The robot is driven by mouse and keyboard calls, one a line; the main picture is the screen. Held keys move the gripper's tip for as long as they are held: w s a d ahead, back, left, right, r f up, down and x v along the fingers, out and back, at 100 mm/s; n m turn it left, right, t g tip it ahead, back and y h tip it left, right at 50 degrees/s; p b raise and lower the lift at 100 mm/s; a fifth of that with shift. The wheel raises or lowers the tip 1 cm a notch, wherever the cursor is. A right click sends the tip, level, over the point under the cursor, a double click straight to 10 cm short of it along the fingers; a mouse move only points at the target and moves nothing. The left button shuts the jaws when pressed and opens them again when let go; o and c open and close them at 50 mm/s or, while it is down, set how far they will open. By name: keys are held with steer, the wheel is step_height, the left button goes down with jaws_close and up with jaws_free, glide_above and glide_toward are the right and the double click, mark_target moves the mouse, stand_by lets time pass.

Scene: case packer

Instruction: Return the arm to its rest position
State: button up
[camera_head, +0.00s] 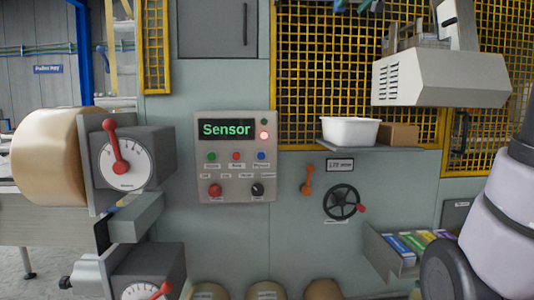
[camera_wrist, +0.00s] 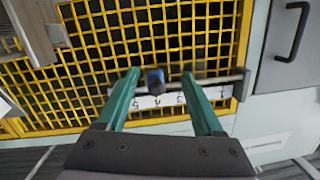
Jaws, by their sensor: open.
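My gripper (camera_wrist: 160,74) shows in the wrist view, with two green fingers spread apart. It is open and holds nothing. Between the fingertips, in the picture, is a dark blue knob (camera_wrist: 154,81) on a rail with a white numbered scale (camera_wrist: 170,98). A gap shows on both sides of the knob; how far beyond the fingers it lies, I cannot tell. In the head view my arm (camera_head: 500,215) comes in at the right edge, and the gripper is out of that picture.
Yellow mesh guard (camera_wrist: 95,75) stands behind the rail. In the head view, a control panel (camera_head: 235,185) reads "Sensor" with a red light lit. A white bin (camera_head: 349,132) and cardboard box (camera_head: 398,134) sit on a shelf; a handwheel (camera_head: 343,201) and an orange lever (camera_head: 307,180) are below.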

steer(key=s+a+f+m+g, duration=0.1)
steer(key=s+f+g, duration=0.2)
steer(key=s+f, duration=0.5)
steer(key=s+f+m+g, duration=0.1)
steer(key=s+f+g, duration=0.2)
steer(key=s+f, duration=0.5)
steer(key=s+a+f+m+g, duration=0.1)
steer(key=s+f+g, duration=0.2)
steer(key=s+f, duration=0.6)
step_height(320, 180, down, 14)
steer(key=shift+a+r+g, duration=0.2)
steer(key=shift+a+g, duration=0.15)
steer(key=shift+g, duration=0.05)
